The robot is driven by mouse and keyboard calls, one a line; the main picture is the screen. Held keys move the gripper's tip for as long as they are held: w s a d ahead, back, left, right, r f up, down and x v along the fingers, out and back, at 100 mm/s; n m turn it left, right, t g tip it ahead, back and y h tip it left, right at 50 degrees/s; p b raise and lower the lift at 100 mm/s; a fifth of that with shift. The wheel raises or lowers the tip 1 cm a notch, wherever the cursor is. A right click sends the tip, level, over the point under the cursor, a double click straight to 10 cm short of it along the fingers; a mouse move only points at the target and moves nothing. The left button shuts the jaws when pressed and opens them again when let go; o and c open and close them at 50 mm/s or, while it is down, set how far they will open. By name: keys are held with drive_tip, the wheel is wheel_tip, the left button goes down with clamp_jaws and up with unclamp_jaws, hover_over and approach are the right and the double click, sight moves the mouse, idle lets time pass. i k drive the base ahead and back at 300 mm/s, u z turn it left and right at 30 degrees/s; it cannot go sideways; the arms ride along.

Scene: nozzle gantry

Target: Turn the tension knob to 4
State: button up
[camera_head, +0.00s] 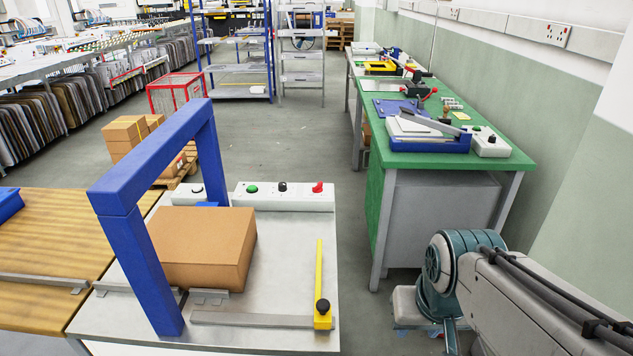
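A white control box (303,204) stands at the back of the metal table, behind the blue gantry (112,192). On its top are a green button (252,189), a black knob (283,187) and a red switch (317,187). My arm shows at the lower right, away from the control box.
A cardboard box (205,245) sits under the gantry. A yellow upright (319,275) with a black round knob (322,306) stands at the metal table's front right. A green workbench (383,195) with tools is at the right. Clear floor lies between table and bench.

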sight(282, 186)
drive_tip(key=z, duration=0.3)
drive_tip(key=k, duration=0.75)
drive_tip(key=z, duration=0.8)
drive_tip(key=i, duration=1.6)
drive_tip(key=u, duration=0.65)
drive_tip(key=i, duration=0.95)
drive_tip(key=u, duration=1.45)
drive_tip(key=i, duration=0.4)
drive_tip(key=u, duration=0.25)
